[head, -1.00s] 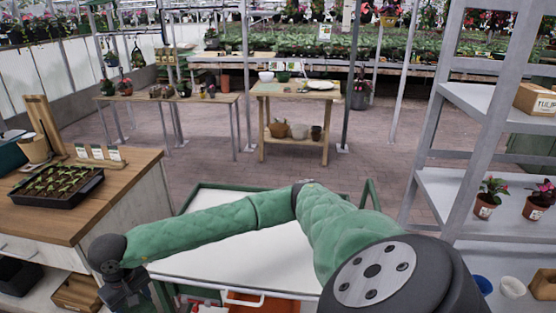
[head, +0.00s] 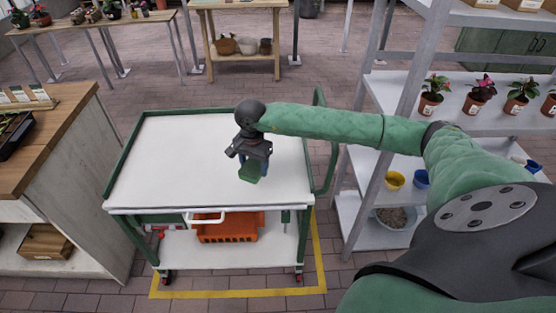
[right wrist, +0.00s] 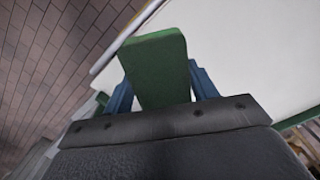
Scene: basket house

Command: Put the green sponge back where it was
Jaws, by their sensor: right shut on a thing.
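The green sponge (head: 250,171) is in my right gripper (head: 252,167), above the white top of the green-framed cart (head: 165,178) in the head view. In the right wrist view the sponge (right wrist: 156,68) sits between the two blue fingers of my right gripper (right wrist: 160,85), which are shut on it. The cart top (right wrist: 240,60) lies beyond it there, with the cart's edge and brick floor to the left. No other object shows on the cart top. My left gripper is not in view.
An orange crate (head: 228,228) sits on the cart's lower shelf. A wooden counter (head: 75,130) stands at the left. A grey shelf rack at the right holds potted plants (head: 478,95), a yellow cup (head: 394,180), a blue cup (head: 421,179) and a bowl (head: 392,216).

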